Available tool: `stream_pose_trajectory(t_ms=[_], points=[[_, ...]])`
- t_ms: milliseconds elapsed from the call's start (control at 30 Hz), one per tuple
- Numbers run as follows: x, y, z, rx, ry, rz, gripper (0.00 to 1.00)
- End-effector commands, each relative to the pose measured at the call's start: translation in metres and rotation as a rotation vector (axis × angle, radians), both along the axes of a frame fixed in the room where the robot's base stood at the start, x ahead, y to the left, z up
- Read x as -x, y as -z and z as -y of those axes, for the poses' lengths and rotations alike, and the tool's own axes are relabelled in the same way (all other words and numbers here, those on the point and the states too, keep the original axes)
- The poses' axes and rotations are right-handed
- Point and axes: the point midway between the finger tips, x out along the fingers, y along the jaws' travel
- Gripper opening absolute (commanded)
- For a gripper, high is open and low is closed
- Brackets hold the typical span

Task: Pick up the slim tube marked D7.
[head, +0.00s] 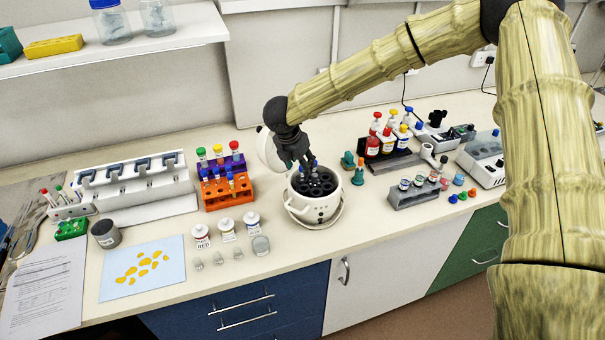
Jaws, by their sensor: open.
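My gripper (300,163) is open and points down over the white round pot (318,210) with a dark, holed insert (322,188). A blue-capped slim tube (313,164) stands upright in the insert close by the fingers; I cannot tell if they touch it. Other slim tubes, with green, yellow and red caps, stand in the purple rack (236,163) behind the orange rack (228,192). More stand in a small rack (72,211) at the far left. The mark D7 cannot be read on any tube, and my gripper partly hides the insert.
White bottles (227,230) stand left of the pot. Right of it are teal pieces (348,161), a grey rack of vials (415,192) and a rack of red bottles (385,152). A white pipette stand (135,190) is at the left. The bench front near the pot is clear.

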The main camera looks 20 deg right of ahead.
Motion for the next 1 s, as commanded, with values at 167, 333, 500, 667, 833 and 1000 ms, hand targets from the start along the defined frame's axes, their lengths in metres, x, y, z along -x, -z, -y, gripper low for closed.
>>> stream_pose_trajectory(t_ms=[167,333,500,667,833,1000], points=[[-0.004,0.015,0.005,0.0,0.001,-0.002,0.45],[-0.006,0.023,0.007,0.001,-0.001,-0.001,0.45],[-0.006,0.024,0.007,0.0,-0.001,0.0,0.45],[-0.006,0.023,0.007,0.0,-0.001,0.0,0.26],[-0.006,0.023,0.007,0.0,0.0,0.0,0.08],[-0.006,0.023,0.007,0.0,-0.001,0.0,0.08]])
